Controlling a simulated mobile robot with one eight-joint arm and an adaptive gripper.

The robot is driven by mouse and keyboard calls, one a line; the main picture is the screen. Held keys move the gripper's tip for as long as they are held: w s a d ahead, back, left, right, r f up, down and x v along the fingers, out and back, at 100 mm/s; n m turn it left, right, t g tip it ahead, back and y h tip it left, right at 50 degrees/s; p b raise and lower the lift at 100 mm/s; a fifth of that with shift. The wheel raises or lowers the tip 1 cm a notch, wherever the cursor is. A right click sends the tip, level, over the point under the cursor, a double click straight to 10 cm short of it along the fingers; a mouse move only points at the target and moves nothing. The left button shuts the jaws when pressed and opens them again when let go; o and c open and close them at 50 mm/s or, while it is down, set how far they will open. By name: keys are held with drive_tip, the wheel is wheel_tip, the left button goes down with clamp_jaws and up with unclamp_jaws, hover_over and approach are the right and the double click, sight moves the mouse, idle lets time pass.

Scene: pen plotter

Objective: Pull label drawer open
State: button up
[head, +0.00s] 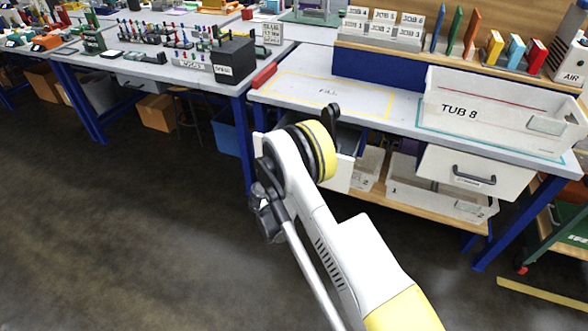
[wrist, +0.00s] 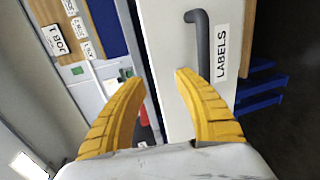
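The label drawer's white front (wrist: 165,35) fills the middle of the wrist view, with a LABELS tag (wrist: 222,50) beside its dark bar handle (wrist: 203,45). My gripper (wrist: 161,76) is open, its yellow fingers apart and nothing held between them. The handle lies right of the space between the fingertips; its lower end is hidden behind the right finger. I cannot tell if they touch. In the head view the drawer (head: 341,175) shows behind my wrist, seeming to stand out from under the bench; its handle and my fingers are hidden there.
The bench top (head: 300,95) above has a yellow-outlined FILL area, clear of objects. TUB 8 (head: 500,115) stands at right, above another drawer (head: 470,172). Bins (head: 368,165) sit on the lower shelf. A blue bench leg (head: 242,145) stands at left; the floor in front is clear.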

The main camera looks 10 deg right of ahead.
drive_tip(key=shift+r, duration=1.35)
drive_tip(key=s+d+r+m+g+y, duration=0.25)
drive_tip(key=s+r, duration=0.35)
drive_tip(key=r, duration=0.4)
drive_tip(key=s+d+r+m+g+y, duration=0.1)
drive_tip(key=s+d+r+m, duration=0.15)
drive_tip(key=s+r, duration=0.55)
drive_tip(key=s+a+r+m+g+y, duration=0.1)
drive_tip(key=s+a+r+m+y, duration=0.1)
drive_tip(key=s, duration=1.2)
drive_tip(key=s+a+r+m+g+y, duration=0.1)
drive_tip(key=s+a+r+m+y, duration=0.1)
drive_tip(key=s, duration=1.2)
drive_tip(key=shift+a+r+m+y, duration=0.2)
drive_tip(key=shift+a+m+y, duration=0.3)
drive_tip(key=shift+m+y, duration=0.4)
drive_tip(key=shift+d, duration=0.15)
